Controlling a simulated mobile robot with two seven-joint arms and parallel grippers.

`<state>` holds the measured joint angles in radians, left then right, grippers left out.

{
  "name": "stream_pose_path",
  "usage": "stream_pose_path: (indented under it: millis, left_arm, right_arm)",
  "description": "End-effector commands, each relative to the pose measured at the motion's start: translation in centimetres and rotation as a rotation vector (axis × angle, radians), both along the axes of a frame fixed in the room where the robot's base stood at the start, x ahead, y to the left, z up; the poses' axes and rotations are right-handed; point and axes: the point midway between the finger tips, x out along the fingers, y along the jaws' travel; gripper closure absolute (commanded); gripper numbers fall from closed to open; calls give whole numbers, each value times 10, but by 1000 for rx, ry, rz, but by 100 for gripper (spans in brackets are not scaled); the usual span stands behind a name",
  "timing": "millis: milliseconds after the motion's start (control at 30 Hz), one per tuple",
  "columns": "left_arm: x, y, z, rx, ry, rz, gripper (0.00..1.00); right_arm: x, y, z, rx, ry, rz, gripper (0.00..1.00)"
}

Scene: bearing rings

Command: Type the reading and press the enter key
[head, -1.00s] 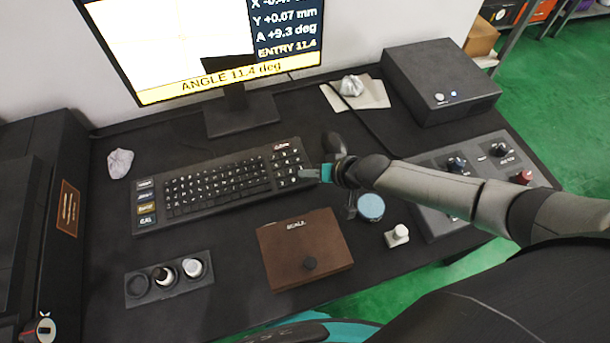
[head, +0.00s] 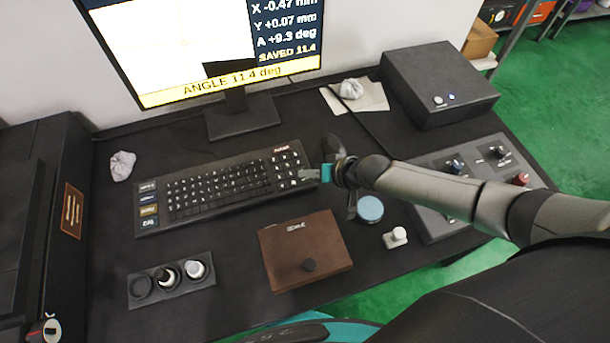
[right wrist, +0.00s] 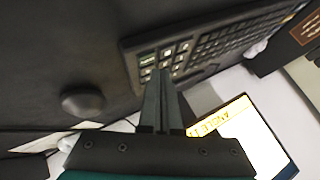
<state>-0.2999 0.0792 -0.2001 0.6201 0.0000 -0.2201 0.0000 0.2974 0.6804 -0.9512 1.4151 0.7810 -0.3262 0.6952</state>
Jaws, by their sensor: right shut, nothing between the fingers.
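The black keyboard (head: 222,187) lies on the dark desk, with a number pad at its right end. The monitor (head: 205,45) stands behind it and reads "ANGLE 11.4 deg" and "SAVED 11.4". My right gripper (head: 306,174) is shut and empty, its fingertips at the right edge of the number pad. In the right wrist view the shut fingers (right wrist: 161,85) point at the number pad keys (right wrist: 165,58); whether they touch a key I cannot tell. The left gripper is not clearly visible in the head view.
A brown case (head: 304,250) lies in front of the keyboard. A holder (head: 171,283) with round slots is at front left. A blue-topped disc (head: 370,209), a small white-knobbed part (head: 397,237) and a control panel (head: 465,185) are at right. A black box (head: 440,83) stands behind.

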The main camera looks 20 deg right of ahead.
Motion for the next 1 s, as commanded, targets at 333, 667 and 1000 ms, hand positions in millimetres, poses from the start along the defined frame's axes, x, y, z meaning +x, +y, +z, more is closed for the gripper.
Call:
stream_pose_path:
  millis: [333, 667, 1000]
  left_arm:
    - [0, 0, 3, 0, 0, 0, 100]
    - [0, 0, 35, 0, 0, 0, 100]
    - [0, 0, 49, 0, 0, 0, 100]
  right_arm:
    - [0, 0, 3, 0, 1, 1, 100]
    - [0, 0, 36, 1, 0, 1, 100]
    - [0, 0, 50, 1, 1, 1, 100]
